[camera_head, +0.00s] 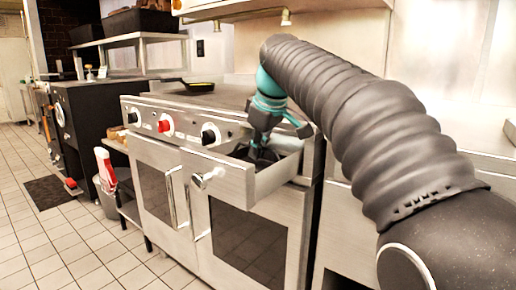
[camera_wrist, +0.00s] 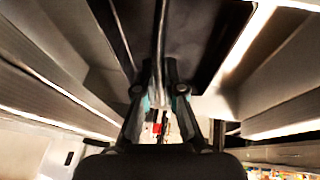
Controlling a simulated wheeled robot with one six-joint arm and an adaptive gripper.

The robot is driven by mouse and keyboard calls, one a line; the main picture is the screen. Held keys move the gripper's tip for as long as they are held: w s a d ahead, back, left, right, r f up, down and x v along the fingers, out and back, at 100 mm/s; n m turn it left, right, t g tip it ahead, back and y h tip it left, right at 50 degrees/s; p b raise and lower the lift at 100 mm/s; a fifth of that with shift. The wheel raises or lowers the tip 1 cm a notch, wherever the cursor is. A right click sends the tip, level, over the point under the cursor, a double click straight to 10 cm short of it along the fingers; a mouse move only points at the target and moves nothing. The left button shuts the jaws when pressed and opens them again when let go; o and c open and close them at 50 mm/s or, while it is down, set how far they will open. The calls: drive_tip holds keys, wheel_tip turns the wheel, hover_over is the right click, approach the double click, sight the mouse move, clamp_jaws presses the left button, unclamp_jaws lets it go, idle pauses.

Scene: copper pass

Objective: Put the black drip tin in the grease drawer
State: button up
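The grease drawer (camera_head: 269,178) is pulled out from the front of the steel range, its front panel with a round knob facing the aisle. My gripper (camera_head: 259,152) points down inside the open drawer. A black shape, which looks like the drip tin (camera_head: 266,157), sits low in the drawer by my fingers and is mostly hidden. In the wrist view my fingers (camera_wrist: 160,68) are close together on a thin upright wall of the black tin (camera_wrist: 200,40). Drawer walls (camera_wrist: 55,85) run along both sides. Whether the tin rests on the drawer floor cannot be told.
The range top (camera_head: 225,97) holds a black pan (camera_head: 188,84) at the back left. Knobs, one red (camera_head: 164,126), line the front panel. Oven doors (camera_head: 247,240) are below. A bin (camera_head: 106,198) stands at the left, with free tiled floor in front.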

drive_tip(key=o, duration=0.4)
drive_tip(key=shift+r, duration=0.1)
drive_tip(key=shift+r, duration=0.35)
drive_tip(key=p+v, duration=0.3)
drive_tip(key=v, duration=0.8)
drive_tip(key=shift+s+d+r+p, duration=0.15)
drive_tip(key=shift+s+p, duration=0.05)
drive_tip(key=shift+p, duration=0.2)
drive_tip(key=s+d+f+m, duration=0.3)
drive_tip(key=s+d+f, duration=0.1)
drive_tip(key=s+f, duration=0.4)
drive_tip(key=s+d+f+m+h, duration=0.1)
drive_tip(key=s+d+f+m, duration=0.3)
drive_tip(key=s+f, duration=0.4)
drive_tip(key=s+d+f+m+t+h, duration=0.1)
drive_tip(key=s+d+f+m, duration=0.2)
drive_tip(key=f, duration=1.1)
drive_tip(key=shift+s+d+f+m, duration=0.15)
drive_tip(key=shift+s+d, duration=0.15)
drive_tip(key=shift+s, duration=0.65)
drive_tip(key=shift+s+d+f+m, duration=0.1)
drive_tip(key=shift+s+d, duration=0.2)
drive_tip(key=shift+s, duration=0.65)
drive_tip(key=shift+s+d+f+m, duration=0.15)
drive_tip(key=shift+s+d, duration=0.2)
drive_tip(key=shift+s, duration=0.6)
